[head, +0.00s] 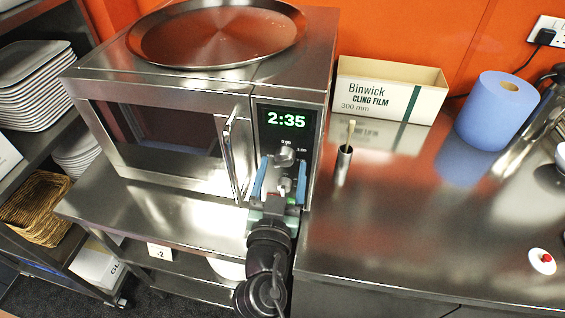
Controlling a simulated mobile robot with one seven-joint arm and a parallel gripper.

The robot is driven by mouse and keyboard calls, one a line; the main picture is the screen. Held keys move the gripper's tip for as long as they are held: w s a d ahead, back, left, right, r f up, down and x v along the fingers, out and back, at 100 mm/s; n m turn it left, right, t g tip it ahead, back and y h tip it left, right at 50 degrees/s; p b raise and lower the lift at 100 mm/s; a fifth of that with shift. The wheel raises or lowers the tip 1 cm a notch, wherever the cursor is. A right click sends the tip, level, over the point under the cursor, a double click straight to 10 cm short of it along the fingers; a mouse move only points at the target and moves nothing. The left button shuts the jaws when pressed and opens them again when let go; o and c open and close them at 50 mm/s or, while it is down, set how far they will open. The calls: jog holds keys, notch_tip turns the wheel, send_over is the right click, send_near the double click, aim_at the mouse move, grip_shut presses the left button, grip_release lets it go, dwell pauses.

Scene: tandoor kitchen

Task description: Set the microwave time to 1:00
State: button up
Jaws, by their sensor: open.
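The steel microwave (165,135) stands on a steel shelf with its door closed. Its display (286,119) reads 2:35 in green digits. A round knob (285,156) sits below the display, with small markings beside it. A second, smaller control (286,184) is lower on the panel and partly hidden by my gripper. My gripper (272,175) is open in front of the panel, with blue fingers on either side of the lower controls. I cannot tell whether the fingers touch the panel or a control.
A vertical door handle (232,155) stands out just left of my gripper. A round metal tray (217,32) lies on the microwave. To the right are a cling film box (388,92), a small steel cup (343,165) and a blue paper roll (497,110). The front counter (400,240) is mostly clear.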

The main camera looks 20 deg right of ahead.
jog(key=shift+w+d, duration=0.15)
jog(key=shift+w, duration=0.1)
grip_shut()
dwell(0.3)
